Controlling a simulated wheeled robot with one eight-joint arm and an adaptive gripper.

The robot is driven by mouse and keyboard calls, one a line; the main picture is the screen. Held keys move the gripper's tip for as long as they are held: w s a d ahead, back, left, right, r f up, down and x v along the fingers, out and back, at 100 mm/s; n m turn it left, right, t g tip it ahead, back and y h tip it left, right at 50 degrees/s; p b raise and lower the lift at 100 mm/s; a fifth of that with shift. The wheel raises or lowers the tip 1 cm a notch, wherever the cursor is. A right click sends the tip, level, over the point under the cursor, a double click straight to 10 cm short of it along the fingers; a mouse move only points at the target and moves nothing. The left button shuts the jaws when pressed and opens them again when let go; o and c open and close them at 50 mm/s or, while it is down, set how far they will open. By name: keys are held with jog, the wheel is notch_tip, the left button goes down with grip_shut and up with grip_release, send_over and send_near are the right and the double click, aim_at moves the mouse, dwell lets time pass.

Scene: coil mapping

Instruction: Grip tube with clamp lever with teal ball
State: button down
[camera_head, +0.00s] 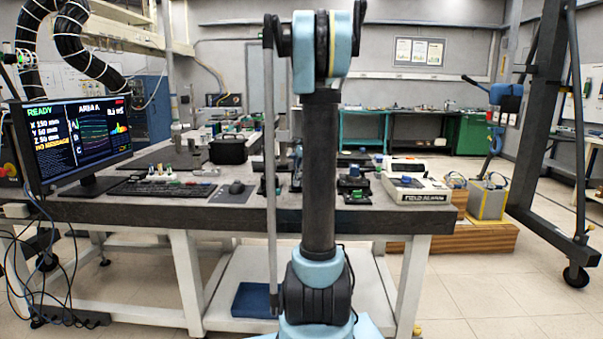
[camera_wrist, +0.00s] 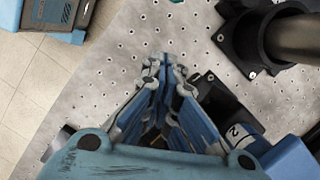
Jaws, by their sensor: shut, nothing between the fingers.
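My gripper (camera_wrist: 167,66) shows in the wrist view with its fingertips together and nothing between them. It is over a pale perforated tabletop (camera_wrist: 120,45). A dark brown tube (camera_wrist: 297,38) stands in a round black flanged holder (camera_wrist: 246,45) at the upper right, apart from the fingers. I cannot make out a clamp lever or a teal ball in either view. In the head view my own arm covers the middle of the workbench (camera_head: 225,217), and my gripper is not visible there.
A black block (camera_wrist: 217,92) and a blue part (camera_wrist: 287,158) marked near a 2 lie right of my fingers. Small fixtures (camera_head: 353,183) crowd the bench beside my arm.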

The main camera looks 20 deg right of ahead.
aim_at(273, 189)
jog(key=x, duration=0.3)
jog(key=shift+s+a+r, duration=0.15)
jog(key=shift+a+r, duration=0.05)
jog(key=shift+a, duration=0.4)
jog(key=shift+s+a+r, duration=0.1)
jog(key=shift+a+r, duration=0.1)
jog(key=shift+a, duration=0.45)
jog(key=shift+s+a+r, duration=0.1)
jog(key=shift+a+r, duration=0.05)
jog(key=shift+a, duration=0.55)
jog(key=shift+d, duration=0.1)
jog(key=shift+s, duration=0.1)
